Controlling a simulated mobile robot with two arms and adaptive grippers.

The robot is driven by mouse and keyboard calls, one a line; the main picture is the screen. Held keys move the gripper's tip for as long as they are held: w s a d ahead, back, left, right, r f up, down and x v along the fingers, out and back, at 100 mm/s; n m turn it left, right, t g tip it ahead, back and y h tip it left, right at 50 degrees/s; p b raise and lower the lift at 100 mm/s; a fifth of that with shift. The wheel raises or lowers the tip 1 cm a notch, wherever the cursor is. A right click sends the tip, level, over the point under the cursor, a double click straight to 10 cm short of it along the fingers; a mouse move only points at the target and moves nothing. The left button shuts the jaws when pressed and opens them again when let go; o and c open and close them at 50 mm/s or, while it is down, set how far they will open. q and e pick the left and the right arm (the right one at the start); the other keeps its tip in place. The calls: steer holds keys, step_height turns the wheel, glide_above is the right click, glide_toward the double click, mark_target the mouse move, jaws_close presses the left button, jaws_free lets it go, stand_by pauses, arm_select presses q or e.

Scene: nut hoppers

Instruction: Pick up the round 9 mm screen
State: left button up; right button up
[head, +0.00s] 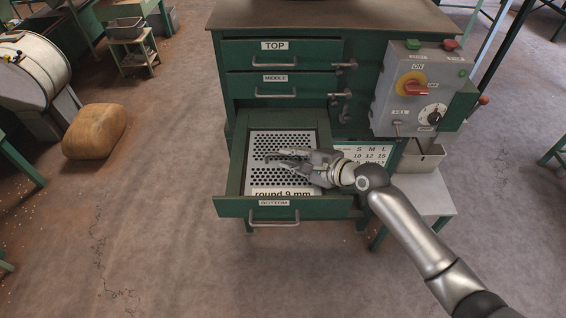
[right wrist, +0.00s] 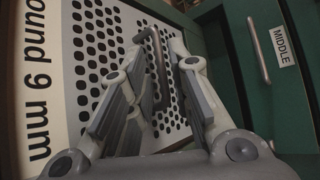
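The round 9 mm screen (head: 266,143) is a pale perforated plate lying flat in the pulled-out bottom drawer (head: 234,207), its "round 9 mm" label towards the drawer front. My right gripper (head: 284,161) is over the middle of the screen, reaching in from the right. In the right wrist view, its two fingers (right wrist: 160,95) stand apart, with the screen's dark handle (right wrist: 157,50) showing between them. I cannot tell whether either finger touches the handle. The screen (right wrist: 95,40) fills the space behind the fingers. My left gripper is not in view.
The closed top drawer (head: 315,54) and middle drawer (head: 315,85) are above. A grey control box (head: 412,85) with a red knob sticks out on the right, above a metal bin (head: 422,160). A tan sack (head: 95,130) lies on the floor at left.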

mark_target(283, 159)
steer(key=x, duration=0.4)
steer(key=shift+a+f, duration=0.1)
steer(key=shift+f, duration=0.05)
jaws_close()
steer(key=shift+w+r, duration=0.1)
steer(key=shift+r, duration=0.1)
